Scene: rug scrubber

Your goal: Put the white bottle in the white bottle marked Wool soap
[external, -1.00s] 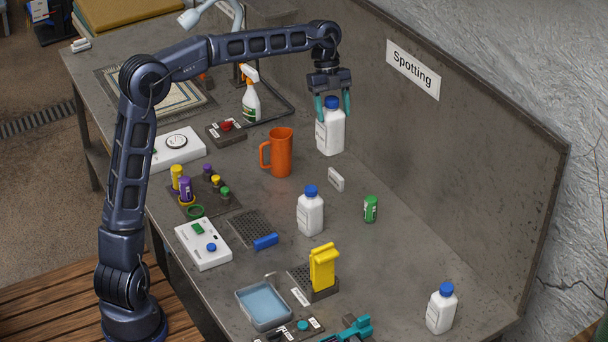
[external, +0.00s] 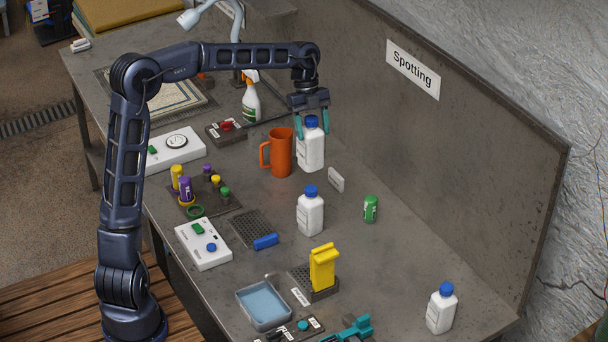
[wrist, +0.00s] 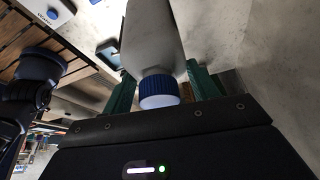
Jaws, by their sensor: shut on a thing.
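My gripper (external: 312,122) is shut on a white bottle with a blue cap (external: 311,153), just right of the orange mug. The bottle is upright; whether its base touches the bench I cannot tell. In the wrist view the held bottle (wrist: 152,40) sits between the teal fingers, its blue cap toward the palm. A second white bottle with a blue cap (external: 310,213) stands mid-bench. A third (external: 440,309) stands at the front right. The lettering on the bottles is too small to read, so I cannot tell which is Wool soap.
The orange mug (external: 281,153) is close beside the held bottle. A small white block (external: 336,180) and a green can (external: 370,209) are on the bench. A yellow piece (external: 322,267) stands nearer the front. The back panel (external: 440,160) bounds the right side.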

